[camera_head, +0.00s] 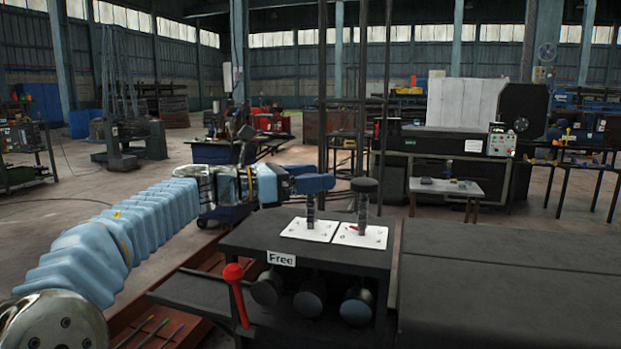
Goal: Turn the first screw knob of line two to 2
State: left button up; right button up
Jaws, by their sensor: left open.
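Two upright dark screws stand on white plates on top of a dark stand. The right screw has a round dark knob (364,185) on top, and a small red mark shows low beside its shaft. The left screw (310,207) shows only its shaft; its top is hidden behind my left gripper (314,183). My left gripper comes in level from the left, its fingers open at the top of the left screw. I cannot tell whether they touch its knob. The white plates (308,230) carry marks too small to read. My right gripper is out of view.
A red-handled lever (234,274) rises at the stand's front left, by a "Free" label (281,259). Several dark round ends (357,307) sit below the top. A wide dark surface (510,270) lies to the right. A small table (445,187) and machines stand behind.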

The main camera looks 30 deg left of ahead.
pick_arm(q)
jog(key=b+v, duration=0.2)
jog(key=v, duration=1.1)
jog(key=shift+s+a, duration=0.2)
jog(key=shift+s, duration=0.15)
